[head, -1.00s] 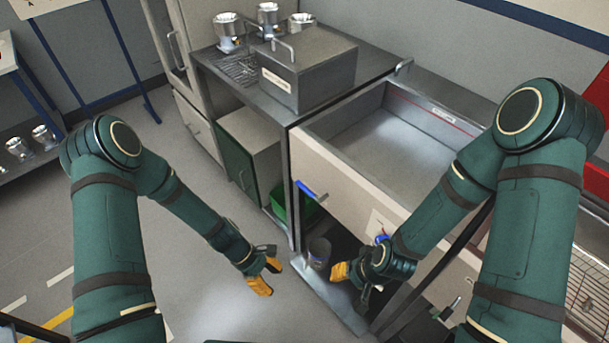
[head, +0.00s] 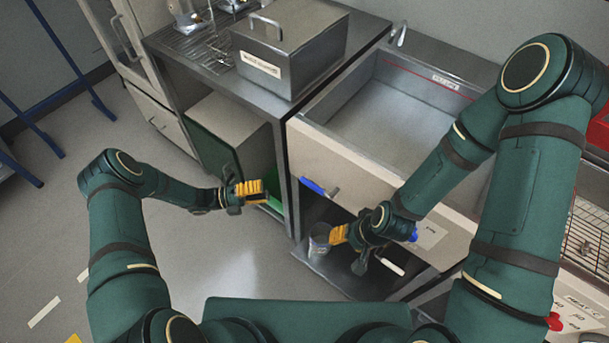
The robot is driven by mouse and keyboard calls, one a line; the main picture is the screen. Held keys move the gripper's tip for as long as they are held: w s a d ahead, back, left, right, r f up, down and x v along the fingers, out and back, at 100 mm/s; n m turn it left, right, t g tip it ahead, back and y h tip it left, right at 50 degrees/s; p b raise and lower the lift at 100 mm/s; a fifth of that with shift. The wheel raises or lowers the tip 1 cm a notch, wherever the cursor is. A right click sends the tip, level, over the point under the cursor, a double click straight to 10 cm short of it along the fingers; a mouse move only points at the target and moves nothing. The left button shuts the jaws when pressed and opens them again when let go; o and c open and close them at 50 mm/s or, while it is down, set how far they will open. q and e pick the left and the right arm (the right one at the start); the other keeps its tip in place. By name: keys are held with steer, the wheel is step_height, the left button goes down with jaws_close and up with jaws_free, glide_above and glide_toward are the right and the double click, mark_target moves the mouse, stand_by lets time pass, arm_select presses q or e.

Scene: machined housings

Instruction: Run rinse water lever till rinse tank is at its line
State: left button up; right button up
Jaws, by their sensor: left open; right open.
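The rinse tank (head: 345,120) is a grey open basin at the right of centre, with a thin red line (head: 420,75) and a small label on its far inner wall. Whether water stands in it I cannot tell. A blue-handled lever (head: 313,186) sticks out of the tank's pale front panel. My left gripper (head: 252,190) is open and empty, left of this lever and apart from it. My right gripper (head: 338,235) is open, below the lever and beside a clear jar (head: 319,240). A second blue part (head: 413,235) shows partly behind my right wrist.
A metal lidded box (head: 290,48) stands on the steel bench (head: 205,75) left of the tank. A spout (head: 398,33) is at the tank's far edge. A grey cabinet (head: 215,130) sits under the bench. A wire basket (head: 590,240) is at the right.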

mark_target(307, 181)
arm_select(q)
steer(key=d, duration=0.4)
steer(key=w+d+r, duration=0.1)
steer(key=d, duration=0.4)
steer(key=w+d+r+p, duration=0.1)
steer(key=d, duration=0.3)
steer(key=shift+d, duration=0.25)
jaws_close()
steer(key=shift+r, duration=0.1)
